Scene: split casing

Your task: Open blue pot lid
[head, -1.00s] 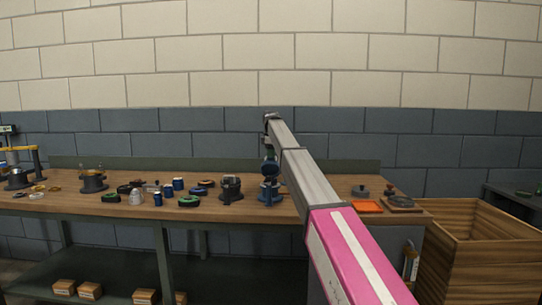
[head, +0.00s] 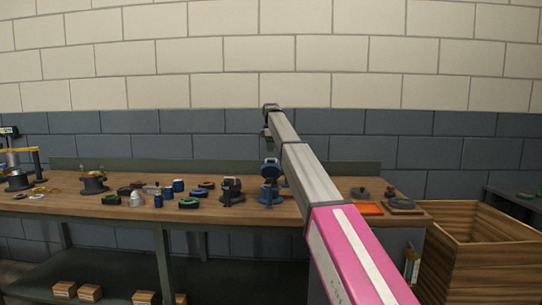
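The blue pot (head: 271,197) stands on the workbench in the head view, just left of my arm. Its blue lid (head: 270,168) stands up above the body, tilted open at the back. My gripper (head: 267,144) is above the lid at the end of my raised arm, with a small gap seeming to show between them. It is too small and dark to tell whether its fingers are open or shut. I see nothing held in it.
A dark pot (head: 231,190) stands close to the left of the blue pot. Several small cans, discs and rings lie further left on the workbench (head: 120,222).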

